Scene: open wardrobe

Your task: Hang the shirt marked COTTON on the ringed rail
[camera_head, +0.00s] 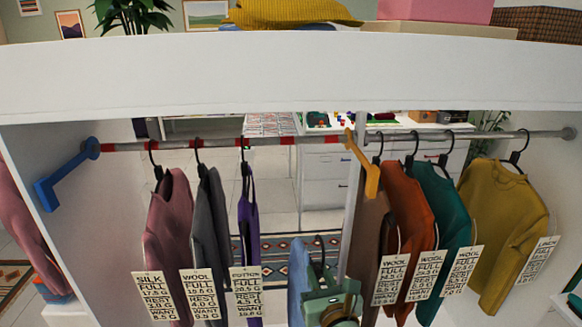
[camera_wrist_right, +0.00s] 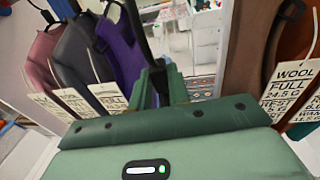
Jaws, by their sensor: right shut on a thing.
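My right gripper (camera_head: 320,272) is low in the gap between the two groups of clothes. It is shut on a black hanger (camera_head: 319,247), whose hook is below the rail; the hanger also shows between the fingers in the right wrist view (camera_wrist_right: 140,32). A light blue shirt (camera_head: 298,285) is beside the gripper, apparently on this hanger; I see no readable tag on it. The ringed rail (camera_head: 270,142) has red and pale bands and fills the left half. A purple shirt (camera_head: 248,215) hangs there, with a tag reading COTTON (camera_head: 246,280). My left gripper is not in view.
A pink and a grey shirt (camera_head: 207,225) also hang on the ringed rail. A plain grey rail (camera_head: 470,136) at right holds several clothes, from brown to mustard (camera_head: 503,225). A blue bracket (camera_head: 60,182) and a yellow bracket (camera_head: 362,165) jut out. The ringed rail is bare right of the purple shirt.

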